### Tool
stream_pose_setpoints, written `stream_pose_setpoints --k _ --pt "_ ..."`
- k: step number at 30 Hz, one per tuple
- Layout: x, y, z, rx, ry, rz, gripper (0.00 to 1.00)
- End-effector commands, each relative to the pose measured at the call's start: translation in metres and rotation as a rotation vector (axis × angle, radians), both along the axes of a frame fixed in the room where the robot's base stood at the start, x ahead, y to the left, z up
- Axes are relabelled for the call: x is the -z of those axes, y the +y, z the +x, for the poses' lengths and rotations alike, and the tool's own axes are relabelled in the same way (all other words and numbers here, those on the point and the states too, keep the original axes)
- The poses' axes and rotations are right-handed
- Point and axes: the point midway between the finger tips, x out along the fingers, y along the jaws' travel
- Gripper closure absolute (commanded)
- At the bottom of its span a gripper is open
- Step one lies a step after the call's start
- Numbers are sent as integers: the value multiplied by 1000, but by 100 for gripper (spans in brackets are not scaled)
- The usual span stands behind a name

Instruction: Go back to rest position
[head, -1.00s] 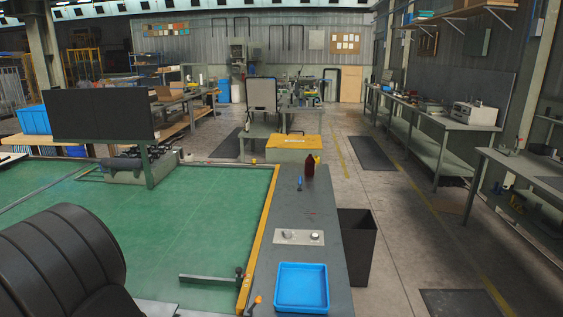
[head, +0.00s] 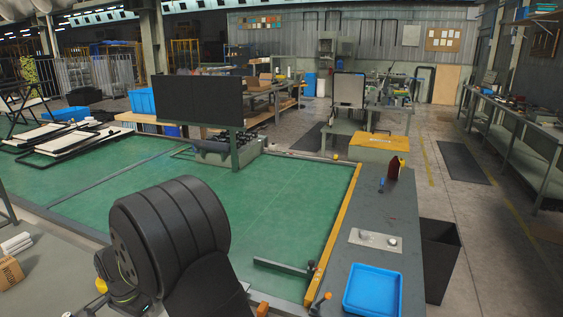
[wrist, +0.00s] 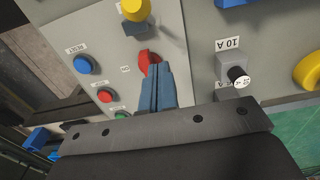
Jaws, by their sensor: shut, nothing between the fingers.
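My gripper (wrist: 153,80) shows in the wrist view with its two blue-grey fingers together and empty. Its tips are close in front of a grey control panel (wrist: 115,60), at a red knob (wrist: 147,60); I cannot tell whether they touch it. A blue button (wrist: 84,64), a red button (wrist: 105,95) and a yellow knob (wrist: 136,9) are on the same panel. In the head view my black arm fills the lower middle, and the gripper is not visible there.
A green table (head: 270,190) spreads out beyond my arm, with a black screen (head: 198,98) at its back. A blue tray (head: 372,291) lies on the grey bench at right. Pale panels with black frames (head: 75,140) lie at far left. The table's middle is clear.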

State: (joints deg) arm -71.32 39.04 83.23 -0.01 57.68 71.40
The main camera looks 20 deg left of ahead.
Motion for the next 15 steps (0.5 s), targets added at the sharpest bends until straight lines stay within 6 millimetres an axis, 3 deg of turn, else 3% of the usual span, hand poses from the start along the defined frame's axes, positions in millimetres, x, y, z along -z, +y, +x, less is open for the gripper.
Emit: stream_pose_setpoints --k 6,15 --pt "11 0 24 0 1 -1 100" --pt "14 0 31 -1 0 -1 100"
